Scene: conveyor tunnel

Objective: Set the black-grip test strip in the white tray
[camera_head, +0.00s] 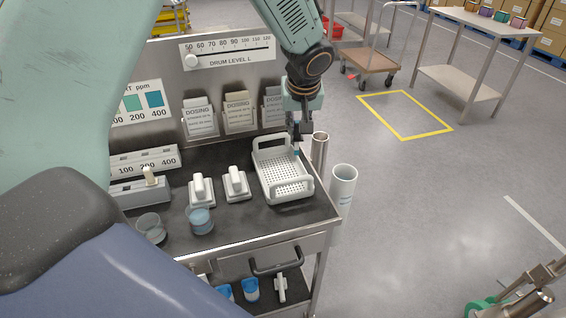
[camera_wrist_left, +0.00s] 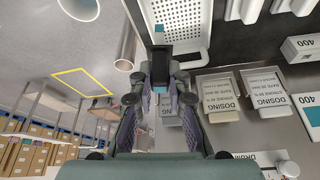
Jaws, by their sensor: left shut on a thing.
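The white tray (camera_head: 268,190), a perforated basket with raised handles, stands at the right end of the dark bench top. Its perforated floor (camera_wrist_left: 188,18) also shows at the top of the left wrist view. My left gripper (camera_head: 298,134) is above the tray's far right corner, pointing down. In the wrist view its fingers (camera_wrist_left: 160,92) are shut on the black-grip test strip (camera_wrist_left: 160,50), whose dark grip and small blue patches show between and beyond them. In the head view the strip is small and mostly hidden by the fingers. My right gripper is not in view.
Metal tube (camera_head: 320,150) and white cylinder (camera_head: 343,185) stand close to the tray's right. White-handled blocks (camera_head: 235,184), clear cups (camera_head: 200,220) and a strip rack (camera_head: 140,192) are left of it. Dosing cards (camera_head: 240,112) hang on the panel behind.

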